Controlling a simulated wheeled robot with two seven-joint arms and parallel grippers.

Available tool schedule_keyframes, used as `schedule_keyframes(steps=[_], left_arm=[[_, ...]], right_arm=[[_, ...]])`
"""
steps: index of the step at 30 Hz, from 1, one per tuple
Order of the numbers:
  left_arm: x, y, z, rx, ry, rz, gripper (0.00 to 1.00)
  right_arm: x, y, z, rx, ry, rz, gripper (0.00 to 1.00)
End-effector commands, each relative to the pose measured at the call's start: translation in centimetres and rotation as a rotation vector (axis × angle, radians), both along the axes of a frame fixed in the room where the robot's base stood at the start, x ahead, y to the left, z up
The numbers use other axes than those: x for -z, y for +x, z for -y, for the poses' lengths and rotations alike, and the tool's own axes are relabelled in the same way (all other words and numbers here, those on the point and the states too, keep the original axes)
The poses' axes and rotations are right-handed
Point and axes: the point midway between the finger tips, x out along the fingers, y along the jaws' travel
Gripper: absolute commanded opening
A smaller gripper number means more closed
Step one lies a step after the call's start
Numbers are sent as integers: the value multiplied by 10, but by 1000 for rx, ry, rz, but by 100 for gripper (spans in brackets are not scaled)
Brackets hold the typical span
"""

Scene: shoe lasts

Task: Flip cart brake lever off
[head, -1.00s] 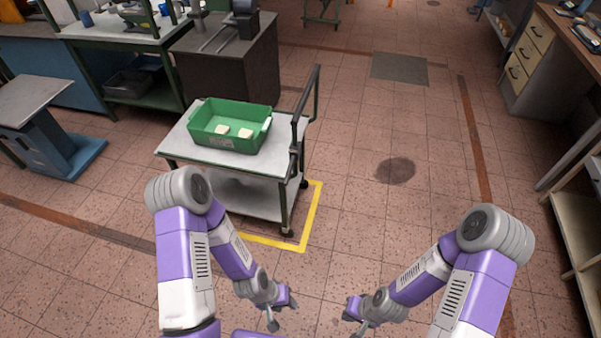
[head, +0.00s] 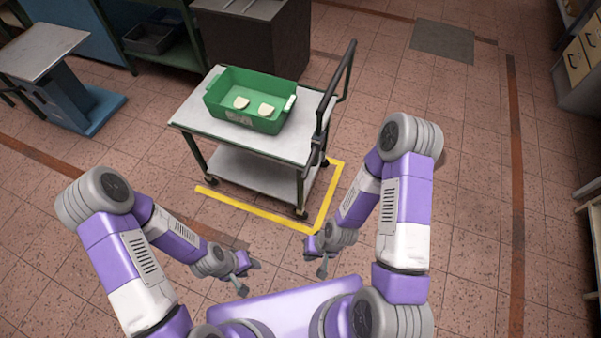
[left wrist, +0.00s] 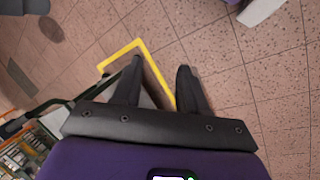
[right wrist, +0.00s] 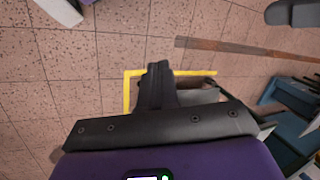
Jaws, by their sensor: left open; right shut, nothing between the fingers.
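The cart (head: 290,145) has a grey top, green legs, a lower shelf and casters, and stands ahead of me. Its dark push handle (head: 347,75) rises at the right end. A small dark part (head: 311,157) sits low on the handle post; I cannot tell if it is the brake lever or its position. My left gripper (head: 248,276) is open and empty in front of the cart, apart from it; its spread fingers show in the left wrist view (left wrist: 159,85). My right gripper (head: 316,257) is shut and empty, also apart from the cart; its closed fingers show in the right wrist view (right wrist: 157,82).
A green bin (head: 230,110) with pale pieces (head: 266,110) stands on the cart top. Yellow floor tape (head: 262,213) runs along the cart's front and right. A blue-based stand (head: 95,110) is at the left, a dark cabinet (head: 255,40) behind. Floor right of the cart is clear.

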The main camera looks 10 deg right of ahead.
Motion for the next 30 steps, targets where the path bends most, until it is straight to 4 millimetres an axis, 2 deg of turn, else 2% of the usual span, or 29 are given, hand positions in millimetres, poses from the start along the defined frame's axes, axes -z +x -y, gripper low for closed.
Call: schedule_keyframes(steps=[4,8,11,14,18,23,26,29,30], left_arm=[[0,0,0,0,0,0,44],[4,0,0,0,0,0,62],[15,0,0,0,0,0,62],[33,0,0,0,0,0,62],[63,0,0,0,0,0,62],[96,0,0,0,0,0,62],[115,0,0,0,0,0,62],[135,0,0,0,0,0,62],[142,0,0,0,0,0,62]], right_arm=[[0,0,0,1,-1,-1,0],[8,2,-1,17,7,-23,0],[31,10,-3,74,31,-95,0],[66,24,-12,177,96,-225,0],[109,57,-33,367,273,-456,0],[129,114,-47,561,582,-695,0],[129,157,-38,650,825,-808,0],[124,198,-9,708,1094,-878,0],[121,212,7,718,1203,-893,0]])
